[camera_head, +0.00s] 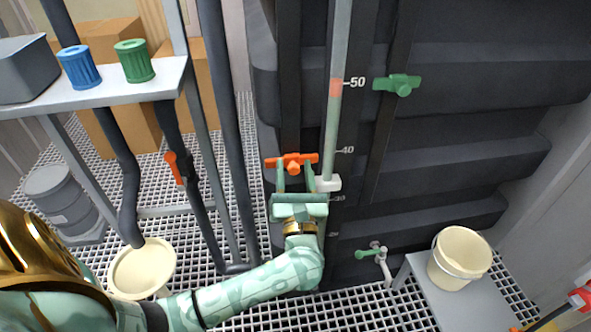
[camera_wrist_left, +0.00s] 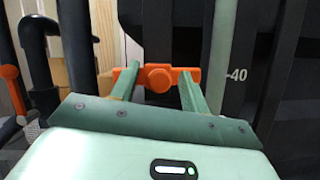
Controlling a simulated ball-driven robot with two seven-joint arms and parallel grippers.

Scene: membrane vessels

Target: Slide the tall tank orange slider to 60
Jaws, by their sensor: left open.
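The orange slider (camera_head: 292,162) sits on a dark vertical rail on the tall dark tank (camera_head: 450,110), a little below the level of the 40 mark. It has a round knob and a crossbar, and it also shows in the left wrist view (camera_wrist_left: 158,77). My left gripper (camera_head: 296,176) is at the slider from below and in front. Its two fingers are open, one on each side of the round knob, with a gap visible to each side. A scale tube (camera_head: 337,120) with numbers 50 and 40 stands right of the slider; the 60 mark is out of view.
A green slider (camera_head: 397,84) sits on another rail to the right. A shelf (camera_head: 110,90) with blue and green cups is at left. A cream bucket (camera_head: 460,257) stands on a low grey table at right. Dark pipes (camera_head: 225,130) run left of the tank.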

